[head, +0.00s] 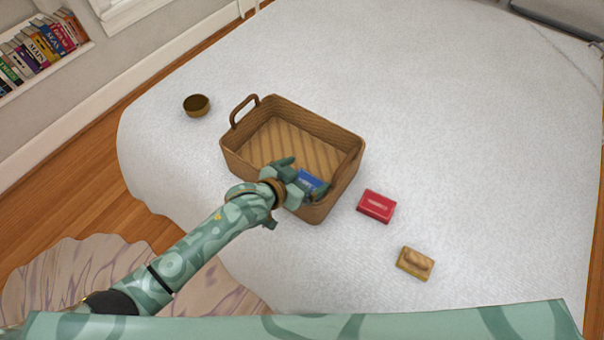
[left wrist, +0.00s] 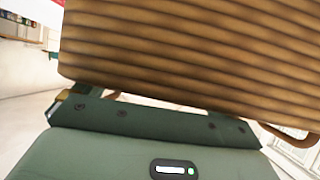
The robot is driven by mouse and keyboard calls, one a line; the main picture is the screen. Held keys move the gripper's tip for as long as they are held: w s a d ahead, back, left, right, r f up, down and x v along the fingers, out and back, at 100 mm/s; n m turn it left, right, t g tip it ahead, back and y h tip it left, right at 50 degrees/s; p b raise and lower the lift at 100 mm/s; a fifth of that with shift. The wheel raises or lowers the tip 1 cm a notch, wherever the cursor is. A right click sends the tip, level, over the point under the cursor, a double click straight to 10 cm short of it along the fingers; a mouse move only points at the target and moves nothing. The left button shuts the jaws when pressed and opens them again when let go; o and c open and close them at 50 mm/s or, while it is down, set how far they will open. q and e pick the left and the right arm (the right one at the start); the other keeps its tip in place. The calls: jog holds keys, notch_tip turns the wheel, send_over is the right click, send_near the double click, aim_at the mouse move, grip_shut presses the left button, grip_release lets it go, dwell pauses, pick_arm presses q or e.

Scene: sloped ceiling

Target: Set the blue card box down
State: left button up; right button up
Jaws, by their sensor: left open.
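The blue card box (head: 309,181) is inside the brown wicker basket (head: 335,134), at its near right part. Its lower part is hidden, so I cannot tell whether it touches the basket floor. My left gripper (head: 303,177) is open and reaches over the basket's near wall, with its fingers on either side of the blue box and no clear grip on it. In the left wrist view, the ribbed wicker (left wrist: 190,50) fills the upper part above my gripper body, and the blue box cannot be made out. My right gripper is not in view.
The basket stands on a white bed (head: 440,130). A small brown bowl (head: 196,105) is at the left. The bed is clear behind the basket.

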pick_arm(q)
jog(key=shift+s+r, duration=0.1)
jog(key=r+p+v, duration=0.1)
jog(key=p+v, duration=0.4)
jog(key=v, duration=0.6)
jog(key=s+a+f+n+g+y, duration=0.1)
jog(key=s+a+f+y, duration=0.1)
jog(key=s+a+f, duration=0.45)
jog(key=s+a+f+n+g+y, duration=0.1)
jog(key=a+f+y, duration=0.15)
jog(key=f, duration=0.65)
jog(key=s+a+f+n+g+y, duration=0.1)
jog(key=s+a+f+y, duration=0.15)
jog(key=a+f, duration=0.45)
jog(key=s+a+f+g, duration=0.1)
jog(key=s+f, duration=0.3)
jog(key=s, duration=0.5)
jog(key=s+a+f+n+g+y, duration=0.1)
jog(key=s+f+g, duration=0.1)
jog(key=s, duration=0.8)
jog(key=s+a+f+g, duration=0.2)
jog(key=s+f, duration=0.3)
jog(key=s, duration=0.4)
jog(key=shift+s+f+n, duration=0.3)
jog(key=shift+w, duration=0.1)
